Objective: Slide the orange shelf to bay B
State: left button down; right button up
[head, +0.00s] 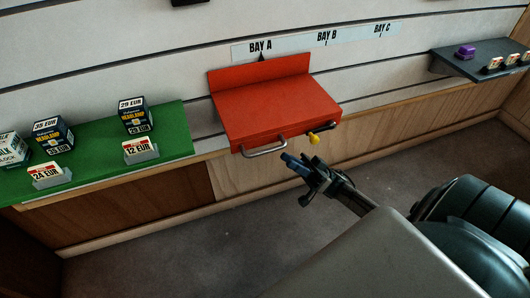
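The orange shelf (270,103) hangs on the slatted wall below the BAY A label (261,46), with a small dark pointer at its back edge under that label. A metal handle (264,149) is on its front edge, and a lever with a yellow knob (314,138) is at its front right corner. The BAY B label (327,38) is to the right on the same white strip. My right gripper (292,172) is in front of and below the shelf, near the handle and knob, apparently apart from both. Its finger opening is unclear. My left gripper is out of view.
A green shelf (175,128) with boxes and price cards stands close on the left. A dark shelf (480,62) with a purple item and small cards is at the far right. The wall between the orange and dark shelves is clear, under BAY B and BAY C (382,29).

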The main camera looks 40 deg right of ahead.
aim_at(269, 150)
jog(key=x, duration=0.8)
jog(key=shift+w+a+r, duration=0.1)
jog(key=shift+a+r, duration=0.05)
grip_shut()
